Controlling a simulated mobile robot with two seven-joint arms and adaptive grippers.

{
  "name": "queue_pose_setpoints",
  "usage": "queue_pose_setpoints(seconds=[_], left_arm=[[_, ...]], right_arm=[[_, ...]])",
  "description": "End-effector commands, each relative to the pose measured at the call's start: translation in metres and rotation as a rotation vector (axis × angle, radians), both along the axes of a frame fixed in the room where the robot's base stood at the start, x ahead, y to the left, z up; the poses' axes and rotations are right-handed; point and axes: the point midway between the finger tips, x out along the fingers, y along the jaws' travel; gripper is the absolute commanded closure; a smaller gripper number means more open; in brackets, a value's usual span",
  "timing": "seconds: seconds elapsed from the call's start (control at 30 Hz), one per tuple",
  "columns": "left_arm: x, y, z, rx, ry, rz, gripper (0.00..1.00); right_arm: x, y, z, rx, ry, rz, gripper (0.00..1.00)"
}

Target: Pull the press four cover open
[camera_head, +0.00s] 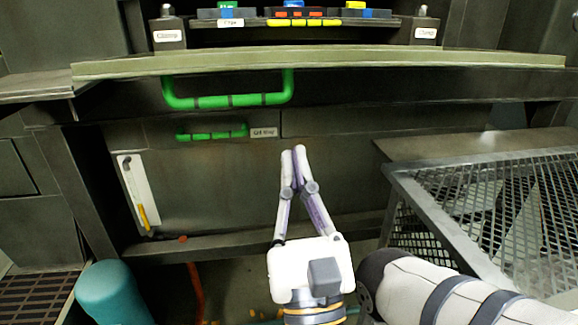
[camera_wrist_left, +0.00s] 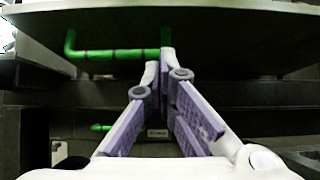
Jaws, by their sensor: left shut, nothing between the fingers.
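A dark metal press front fills the head view. A large green bar handle (camera_head: 228,100) is fixed to its upper panel, and it also shows in the wrist view (camera_wrist_left: 115,54). A smaller green handle (camera_head: 212,134) sits lower, beside a small white label (camera_head: 263,132) that I cannot read clearly. I cannot tell which panel is the press four cover. My left gripper (camera_head: 294,150) is shut and empty, its tips below the large handle's right end in the head view. In the wrist view its tips (camera_wrist_left: 160,64) overlap that end; contact is unclear. My right gripper is out of view.
A ledge (camera_head: 330,60) runs above the handles, with a control panel (camera_head: 300,22) of coloured buttons behind it. A metal mesh table (camera_head: 425,205) stands at the right. A teal rounded object (camera_head: 112,292) is at the lower left.

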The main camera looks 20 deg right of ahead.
Motion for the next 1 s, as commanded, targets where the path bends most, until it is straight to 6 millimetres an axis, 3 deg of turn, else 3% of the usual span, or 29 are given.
queue_pose_setpoints(seconds=[0.23,0.47,0.87,1.0], left_arm=[[0.041,-0.009,0.036,0.002,-0.004,0.004,1.0],[0.043,-0.01,0.069,0.003,-0.003,0.003,1.0],[0.044,-0.01,0.072,0.004,-0.001,0.002,1.0],[0.044,-0.01,0.088,0.003,-0.005,0.002,1.0]], right_arm=[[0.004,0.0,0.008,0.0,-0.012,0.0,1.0],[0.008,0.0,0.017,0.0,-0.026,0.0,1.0],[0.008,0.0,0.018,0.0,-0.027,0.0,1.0],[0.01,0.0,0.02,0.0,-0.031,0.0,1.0]])
